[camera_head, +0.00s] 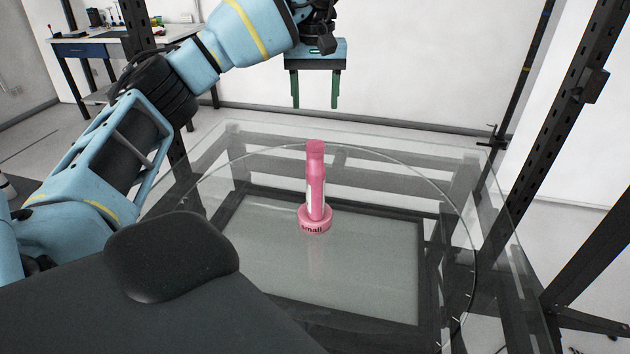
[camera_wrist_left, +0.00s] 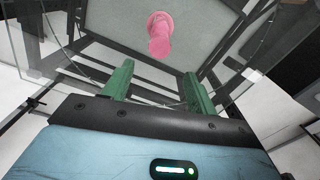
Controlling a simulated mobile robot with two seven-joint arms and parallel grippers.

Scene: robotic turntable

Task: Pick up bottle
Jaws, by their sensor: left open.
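A pink bottle (camera_head: 316,180) stands upright on a round pink base marked "small" (camera_head: 315,222), on the glass turntable. The bottle also shows from above in the left wrist view (camera_wrist_left: 159,41), ahead of the fingertips. My left gripper (camera_head: 314,104) is open and empty, with its two green fingers pointing down. It is above and behind the bottle in the head view, apart from it. The green fingers also show in the left wrist view (camera_wrist_left: 156,72), with a wide gap between them. My right gripper is not in view.
The round glass turntable (camera_head: 390,170) rests on a dark metal frame, and its surface around the bottle is clear. Dark upright posts (camera_head: 565,150) stand at the right. A workbench (camera_head: 115,40) with small items stands at the back left.

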